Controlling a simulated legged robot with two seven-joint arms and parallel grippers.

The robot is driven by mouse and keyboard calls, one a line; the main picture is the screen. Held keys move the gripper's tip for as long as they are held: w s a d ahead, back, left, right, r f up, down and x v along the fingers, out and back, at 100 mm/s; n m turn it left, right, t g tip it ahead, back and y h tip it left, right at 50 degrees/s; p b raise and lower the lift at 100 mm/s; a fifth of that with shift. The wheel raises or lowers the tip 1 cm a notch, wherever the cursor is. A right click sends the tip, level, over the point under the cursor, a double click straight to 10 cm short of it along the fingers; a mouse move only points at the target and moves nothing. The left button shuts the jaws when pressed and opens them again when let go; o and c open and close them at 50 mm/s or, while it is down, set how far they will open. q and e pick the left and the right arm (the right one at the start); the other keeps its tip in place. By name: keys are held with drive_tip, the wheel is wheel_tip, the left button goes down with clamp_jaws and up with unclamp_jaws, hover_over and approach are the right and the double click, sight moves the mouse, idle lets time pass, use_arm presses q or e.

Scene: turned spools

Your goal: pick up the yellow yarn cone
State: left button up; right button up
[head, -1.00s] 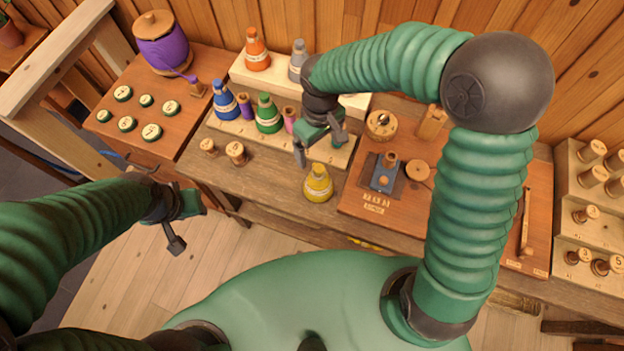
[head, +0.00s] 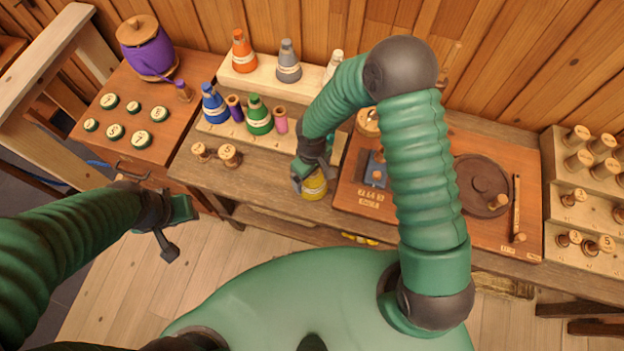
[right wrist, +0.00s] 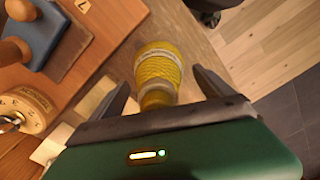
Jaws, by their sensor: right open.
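The yellow yarn cone (head: 315,187) stands near the front edge of the wooden bench, its top hidden by my right gripper (head: 312,178) in the head view. In the right wrist view the yellow cone (right wrist: 158,72), with a pale band, lies between the two open fingers of my right gripper (right wrist: 170,90). A gap shows on the right side; the left finger is closer to the cone. My left gripper (head: 172,228) is away at the left, over the floor, with its fingers apart and nothing between them.
Blue (head: 213,105), green (head: 258,115), orange (head: 243,52) and grey (head: 288,62) cones stand on pale stepped racks behind. Two wooden spools (head: 229,155) stand left of the yellow cone. A brown board (head: 420,215) with a blue block (head: 376,170) lies to its right.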

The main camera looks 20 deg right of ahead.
drive_tip(key=shift+a, duration=0.1)
drive_tip(key=shift+c, duration=0.6)
drive_tip(key=shift+d, duration=0.35)
drive_tip(key=c, duration=1)
drive_tip(key=shift+a, duration=0.2)
drive_tip(key=c, duration=0.8)
drive_tip(key=shift+r, duration=0.15)
